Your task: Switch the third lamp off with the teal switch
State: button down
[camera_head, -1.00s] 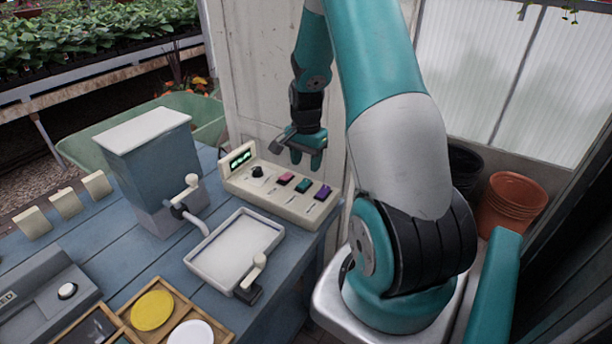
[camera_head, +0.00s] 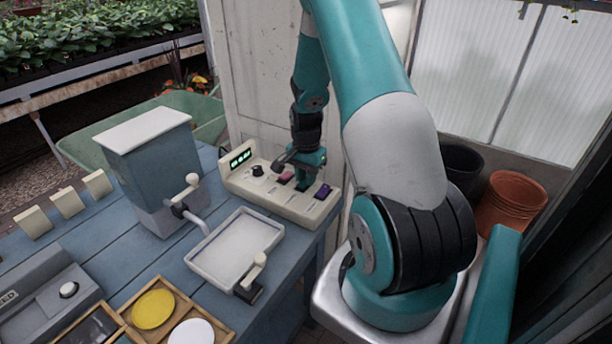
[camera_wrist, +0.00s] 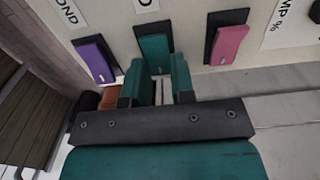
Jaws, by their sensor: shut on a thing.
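The cream control box stands at the back right of the blue table, with its front edge (camera_head: 285,212) bare. The teal switch (camera_wrist: 155,48) sits on a dark plate, between the purple switch (camera_wrist: 96,58) and the pink switch (camera_wrist: 228,45) in the wrist view. My gripper (camera_wrist: 157,78) is shut on the teal switch, one finger on each side of its near end. In the head view my gripper (camera_head: 304,180) covers most of the teal switch. A small display (camera_head: 241,158) with green lit marks stands on the box's left end; single lamps cannot be told apart.
The purple switch (camera_head: 323,190) and pink switch (camera_head: 286,176) lie close beside my gripper. A black knob (camera_head: 257,170) is left of them. A white tray (camera_head: 205,268) and a grey dispenser (camera_head: 150,165) stand nearer the left.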

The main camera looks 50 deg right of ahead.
jog(key=shift+a+f+h+b, duration=0.15)
jog(key=shift+a+h+b, duration=0.25)
jog(key=shift+h+b, duration=0.65)
jog(key=shift+r+h, duration=0.25)
jog(key=shift+h, duration=0.2)
jog(key=c, duration=1)
grip_release()
jog(key=shift+o, duration=0.2)
jog(key=v, duration=1.7)
jog(key=shift+s+r, duration=0.2)
jog(key=shift+r, duration=0.05)
